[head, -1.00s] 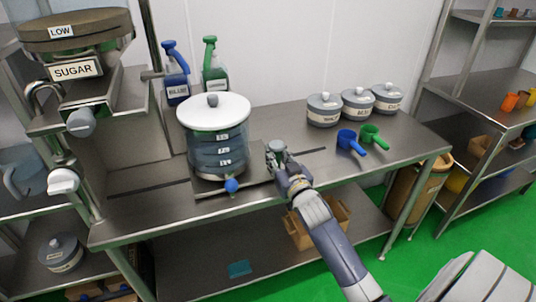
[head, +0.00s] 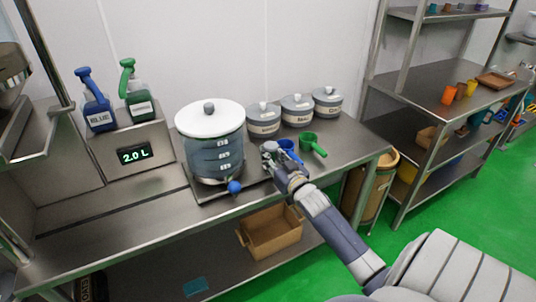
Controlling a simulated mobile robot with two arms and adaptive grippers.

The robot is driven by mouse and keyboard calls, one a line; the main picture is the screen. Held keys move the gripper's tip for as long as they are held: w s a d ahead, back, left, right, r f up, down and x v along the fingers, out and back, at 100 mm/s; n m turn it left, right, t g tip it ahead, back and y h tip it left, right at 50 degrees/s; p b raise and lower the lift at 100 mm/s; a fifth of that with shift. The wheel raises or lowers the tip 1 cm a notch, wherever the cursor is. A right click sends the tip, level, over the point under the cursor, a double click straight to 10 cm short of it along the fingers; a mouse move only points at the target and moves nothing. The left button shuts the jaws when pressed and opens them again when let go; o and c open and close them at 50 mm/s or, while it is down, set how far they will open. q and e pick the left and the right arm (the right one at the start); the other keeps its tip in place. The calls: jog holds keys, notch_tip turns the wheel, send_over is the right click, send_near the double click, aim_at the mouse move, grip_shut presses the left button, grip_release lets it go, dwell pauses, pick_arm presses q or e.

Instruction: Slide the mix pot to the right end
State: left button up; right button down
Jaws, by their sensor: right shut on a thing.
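The mix pot (head: 215,157) is a clear cylinder with a white lid, a grey knob, marked labels and a blue tap at its lower front. It stands upright on a flat metal plate (head: 212,194) on the steel table, left of the blue and green scoops. My right gripper (head: 270,150) is just right of the pot, at the right end of the plate. It is shut on what looks like the plate's handle, mostly hidden by the fingers. My left gripper is not in view.
Grey lidded canisters (head: 263,120) stand along the back. A blue scoop (head: 288,148) and a green scoop (head: 308,142) lie close behind and right of my gripper. The table's right end is bare. Spray bottles (head: 97,105) stand on a box with a 2.0 L display (head: 134,155).

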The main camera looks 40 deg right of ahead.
jog(key=shift+d, duration=0.2)
jog(key=c, duration=1.6)
grip_release()
jog(key=shift+r, duration=0.1)
jog(key=shift+o, duration=1)
jog(key=shift+s+d, duration=0.1)
jog(key=shift+d, duration=0.05)
jog(key=shift+s+a, duration=0.2)
jog(key=shift+s, duration=0.1)
jog(key=v, duration=1.1)
jog(key=shift+s, duration=0.2)
